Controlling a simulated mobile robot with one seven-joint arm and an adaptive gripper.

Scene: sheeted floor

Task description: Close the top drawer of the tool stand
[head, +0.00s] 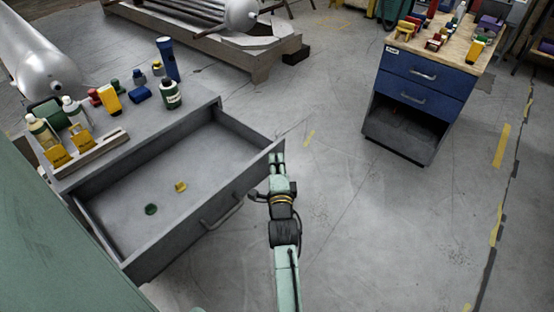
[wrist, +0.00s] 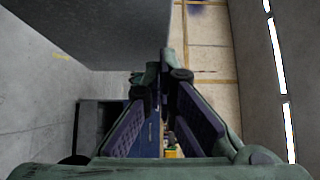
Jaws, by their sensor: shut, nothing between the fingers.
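The grey tool stand (head: 205,95) is at the left in the head view. Its top drawer (head: 150,165) is pulled far out and holds a small green piece (head: 151,209) and a small yellow piece (head: 181,186). The drawer front carries a bar handle (head: 222,212). My gripper (head: 277,160) is at the right end of the drawer front, to the right of the handle. I cannot tell whether it touches the front. In the wrist view my gripper (wrist: 165,75) has its fingertips together, with nothing held.
Bottles, a blue flashlight (head: 168,60) and other small items stand on the grey stand's top. A blue drawer cabinet (head: 423,73) with a loaded wooden top stands at the upper right. The floor between is clear.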

